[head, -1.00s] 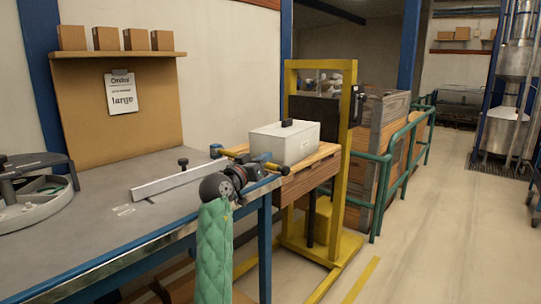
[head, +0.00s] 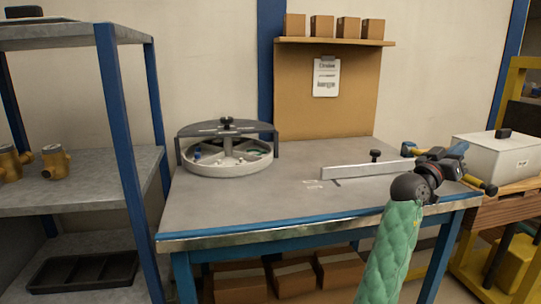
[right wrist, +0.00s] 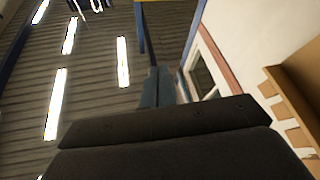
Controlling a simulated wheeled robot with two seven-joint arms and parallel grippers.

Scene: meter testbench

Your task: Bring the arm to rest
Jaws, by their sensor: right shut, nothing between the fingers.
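My right arm, in a green quilted sleeve, rises from the lower right of the head view, in front of the workbench (head: 290,190). My right gripper (head: 458,149) is at the bench's right end, up and away from the sleeve. It is shut and empty. In the right wrist view its closed fingers (right wrist: 157,86) point up past the dark gripper body, with the ceiling and a wall behind and nothing between them. My left gripper is not in view.
A round divided tray (head: 228,166) stands on the bench at left. A metal bar (head: 365,171) lies near the right arm. A pale box (head: 497,155) stands beyond the gripper. A grey shelf (head: 75,185) with brass fittings (head: 56,163) is at the left. The bench middle is clear.

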